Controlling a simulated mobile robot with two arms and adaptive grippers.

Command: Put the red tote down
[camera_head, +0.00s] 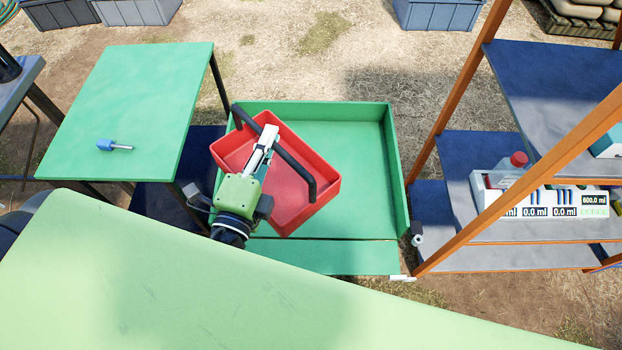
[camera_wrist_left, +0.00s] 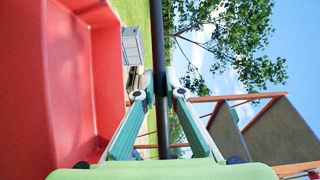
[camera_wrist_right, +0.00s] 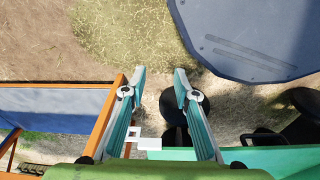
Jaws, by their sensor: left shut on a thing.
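The red tote (camera_head: 318,172) hangs over the left part of a green open-fronted tray (camera_head: 360,140), turned at an angle. Its left corner overlaps the tray's left wall, so it seems to be above the floor; the gap underneath is hidden. My left gripper (camera_head: 268,140) is shut on the tote's dark handle bar (camera_head: 298,170). In the left wrist view the bar (camera_wrist_left: 157,40) passes between the fingertips, with the red tote wall (camera_wrist_left: 75,80) beside it. My right gripper (camera_wrist_right: 160,75) shows only in its wrist view, open and empty.
A green table (camera_head: 150,75) with a blue-handled tool (camera_head: 113,145) stands left of the tray. An orange-framed shelf (camera_head: 455,140) with a white instrument (camera_head: 540,200) stands close on the right. The tray's right half is bare.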

